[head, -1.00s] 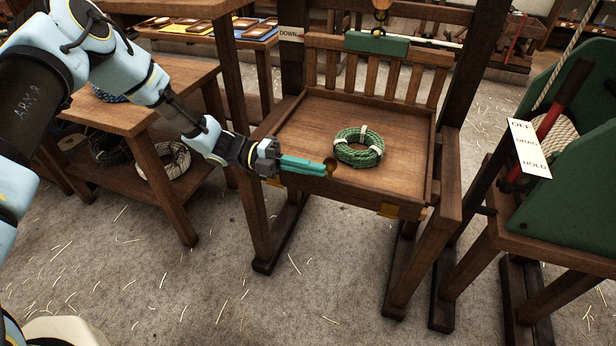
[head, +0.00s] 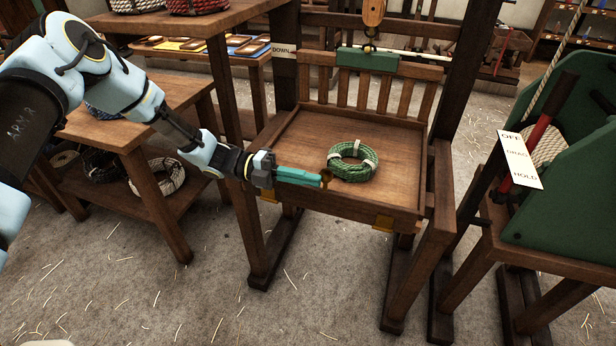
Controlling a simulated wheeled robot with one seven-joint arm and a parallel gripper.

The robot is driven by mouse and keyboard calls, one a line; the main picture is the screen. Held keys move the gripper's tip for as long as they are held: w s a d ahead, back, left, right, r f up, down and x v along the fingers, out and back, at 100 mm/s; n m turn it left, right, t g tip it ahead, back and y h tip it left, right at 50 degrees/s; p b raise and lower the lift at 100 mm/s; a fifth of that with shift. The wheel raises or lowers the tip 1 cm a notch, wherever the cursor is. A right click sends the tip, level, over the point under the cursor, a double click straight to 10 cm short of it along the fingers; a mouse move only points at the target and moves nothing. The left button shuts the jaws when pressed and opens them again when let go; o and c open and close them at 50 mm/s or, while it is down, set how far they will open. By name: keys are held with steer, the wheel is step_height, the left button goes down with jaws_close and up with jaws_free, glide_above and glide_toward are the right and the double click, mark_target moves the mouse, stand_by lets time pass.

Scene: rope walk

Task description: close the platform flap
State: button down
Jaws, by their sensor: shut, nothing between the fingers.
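The wooden platform (head: 300,150) has a slatted back and hangs level between dark posts in the head view. The flap (head: 345,204) is the board along its front edge, with brass hinges (head: 383,222) low on it. It seems to stand upright against the front edge; whether it is fully shut I cannot tell. A round brass knob (head: 327,175) shows at its top middle. My gripper (head: 322,180) is shut and empty, its teal fingertips at the knob on the near side. They partly cover the knob, and contact is unclear.
A green rope coil (head: 352,161) lies on the platform behind the flap. A wooden shelf stand (head: 150,115) is at left. A green-sided lever stand (head: 565,185) with a white label plate (head: 521,160) is at right. The floor in front is clear apart from straw.

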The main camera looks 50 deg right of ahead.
steer(key=w+a+r+m+t+y+b, duration=0.1)
steer(key=w+a+m+t, duration=0.25)
steer(key=w+a, duration=0.45)
steer(key=w+a+r+m+t+y, duration=0.1)
steer(key=w+a+m+t, duration=0.3)
steer(key=a, duration=0.7)
steer(key=w+a+r+m+t+y+b, duration=0.1)
steer(key=w+a+r+m+t+y, duration=0.15)
steer(key=w+a+m, duration=0.55)
steer(key=a+r+m+t+y, duration=0.1)
steer(key=a+r+m+t, duration=0.2)
steer(key=a, duration=0.9)
steer(key=w+a+r+m+t, duration=0.1)
steer(key=a+r+m+t, duration=0.2)
steer(key=a, duration=0.9)
steer(key=m+t, duration=0.2)
steer(key=m, duration=0.1)
steer(key=shift+w+r+y, duration=0.15)
steer(key=shift+r+y, duration=0.15)
steer(key=shift+y, duration=0.05)
